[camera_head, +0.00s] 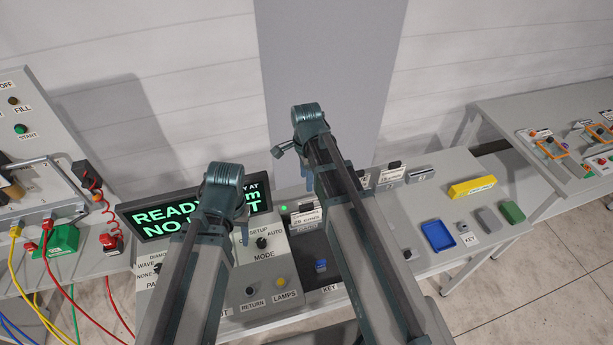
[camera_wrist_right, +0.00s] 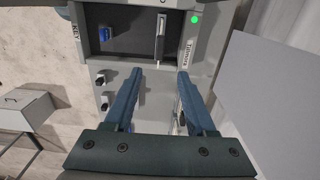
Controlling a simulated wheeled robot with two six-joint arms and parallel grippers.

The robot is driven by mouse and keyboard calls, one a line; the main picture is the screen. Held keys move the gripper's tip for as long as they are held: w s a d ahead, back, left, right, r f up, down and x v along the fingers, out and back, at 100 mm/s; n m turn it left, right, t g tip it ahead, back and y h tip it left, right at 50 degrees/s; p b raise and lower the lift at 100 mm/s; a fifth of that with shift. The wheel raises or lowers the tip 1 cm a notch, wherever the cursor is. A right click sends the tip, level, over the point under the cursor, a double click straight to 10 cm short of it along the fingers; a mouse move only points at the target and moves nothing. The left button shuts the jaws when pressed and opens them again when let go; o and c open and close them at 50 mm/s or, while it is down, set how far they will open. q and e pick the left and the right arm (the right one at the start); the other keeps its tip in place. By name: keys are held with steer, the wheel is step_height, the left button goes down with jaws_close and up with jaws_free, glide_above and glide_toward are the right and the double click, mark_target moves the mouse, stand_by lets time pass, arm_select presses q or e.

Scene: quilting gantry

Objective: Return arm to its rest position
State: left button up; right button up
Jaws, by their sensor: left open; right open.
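My left arm reaches up over the grey console, and its end with the left gripper (camera_head: 222,188) is in front of the display; its fingers are mostly hidden by the wrist. My right arm (camera_head: 352,222) stretches further across the console, and its wrist end stands high against the grey wall panel. In the right wrist view my right gripper (camera_wrist_right: 160,72) has its two fingers well apart with nothing between them. The console face with a blue key-like piece (camera_wrist_right: 107,34) and a green lamp (camera_wrist_right: 195,19) lies beyond the fingertips.
A black display (camera_head: 155,218) with green text is partly covered by my left arm. Knobs and buttons are around both arms. A blue tray (camera_head: 438,236), a yellow block (camera_head: 472,187) and a green block (camera_head: 511,212) lie to the right. Red and yellow cables (camera_head: 72,285) hang at left.

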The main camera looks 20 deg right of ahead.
stand_by(0.7)
arm_select(q)
step_height(320, 180, down, 21)
steer(key=b, duration=2.1)
arm_select(e)
steer(key=s+a+f+n, duration=0.3)
steer(key=s+f+n, duration=0.1)
steer(key=f+n, duration=0.3)
steer(key=s+a+f+n, duration=0.4)
steer(key=s+f+n, duration=0.1)
steer(key=f+n, duration=0.2)
steer(key=s+a+f+n+h, duration=0.1)
steer(key=s+a+f+n, duration=0.2)
steer(key=s+f+n, duration=0.2)
steer(key=shift+s+a+f+n, duration=0.15)
steer(key=shift+a+f+n, duration=0.05)
steer(key=shift+f+n, duration=0.8)
arm_select(q)
steer(key=shift+r, duration=0.1)
arm_select(e)
steer(key=shift+r, duration=0.15)
arm_select(q)
steer(key=shift+a, duration=0.1)
arm_select(e)
steer(key=shift+a+n, duration=0.15)
steer(key=shift+n, duration=0.15)
